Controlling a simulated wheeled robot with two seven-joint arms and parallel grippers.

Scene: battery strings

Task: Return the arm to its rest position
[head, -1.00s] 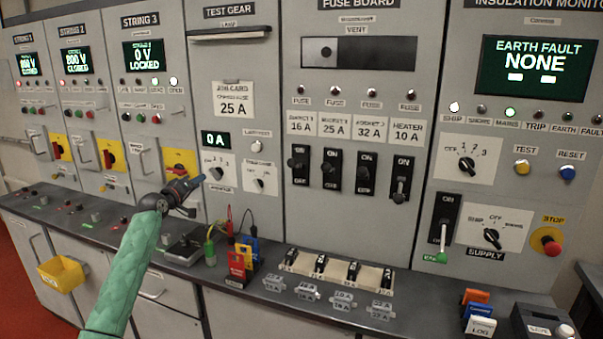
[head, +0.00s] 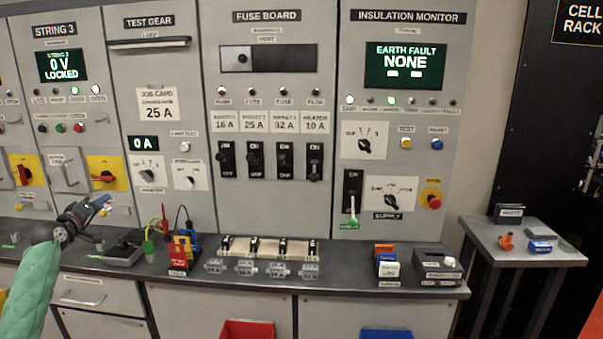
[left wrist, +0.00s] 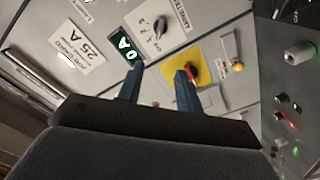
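My left arm with its green sleeve comes in at the lower left of the head view. Its dark left gripper (head: 98,206) is in front of the STRING 3 cabinet (head: 60,20), just below a red rotary handle on a yellow plate (head: 104,169). In the left wrist view the two fingers (left wrist: 160,82) stand apart with nothing between them. The yellow plate (left wrist: 207,57) and its red handle appear beyond the right finger; contact cannot be seen. My right gripper is not in view.
A red bin (head: 247,331) and a blue bin (head: 386,335) sit below. A side table (head: 520,250) stands at right.

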